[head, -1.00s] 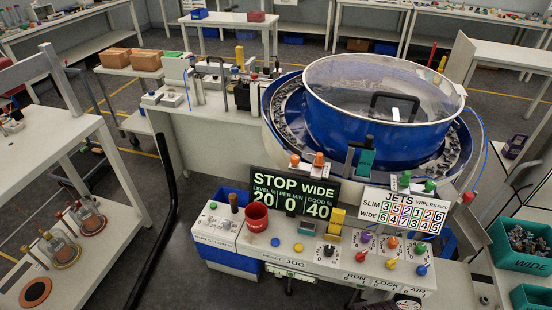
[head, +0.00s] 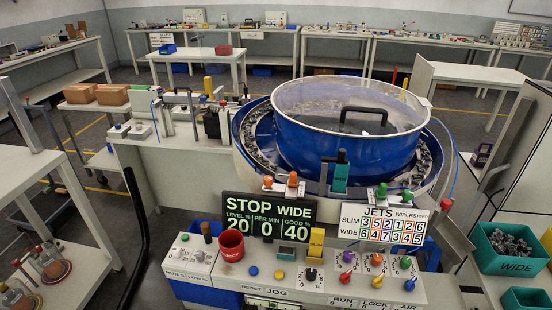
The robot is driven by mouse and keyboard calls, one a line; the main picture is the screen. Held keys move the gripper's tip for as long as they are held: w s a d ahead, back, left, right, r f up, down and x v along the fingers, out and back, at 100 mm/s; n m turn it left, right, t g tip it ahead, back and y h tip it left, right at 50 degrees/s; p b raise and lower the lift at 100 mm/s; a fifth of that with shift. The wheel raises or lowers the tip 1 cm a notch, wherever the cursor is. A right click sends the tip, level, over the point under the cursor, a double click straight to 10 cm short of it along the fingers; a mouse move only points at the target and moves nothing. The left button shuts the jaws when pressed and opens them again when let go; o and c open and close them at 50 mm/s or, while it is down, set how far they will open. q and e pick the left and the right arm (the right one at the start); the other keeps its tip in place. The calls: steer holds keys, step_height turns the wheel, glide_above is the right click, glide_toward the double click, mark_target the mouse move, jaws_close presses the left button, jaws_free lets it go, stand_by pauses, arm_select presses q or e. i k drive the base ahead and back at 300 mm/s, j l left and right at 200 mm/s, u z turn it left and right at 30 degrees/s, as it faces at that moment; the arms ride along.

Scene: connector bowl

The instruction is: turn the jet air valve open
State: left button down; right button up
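The control panel (head: 300,287) stands low in the middle of the head view. A blue lever knob (head: 409,285) sits at its right end, just above the printed word AIR (head: 408,305); its handle appears slanted up to the right. A yellow knob (head: 378,283) sits above LOCK and a red knob (head: 345,277) above RUN. Purple (head: 348,257), orange (head: 377,260) and green (head: 405,262) knobs form a row behind them. The JETS board (head: 390,224) stands behind the panel. Neither of my grippers is in view.
The blue feeder bowl (head: 345,150) stands behind the panel. The STOP WIDE display (head: 268,218) and a red cup (head: 230,246) are at the panel's left. A green WIDE bin (head: 510,262) is at the right. A dark upright bar (head: 133,230) stands left of the panel.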

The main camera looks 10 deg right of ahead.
mark_target(409, 285)
steer(key=z, duration=1.35)
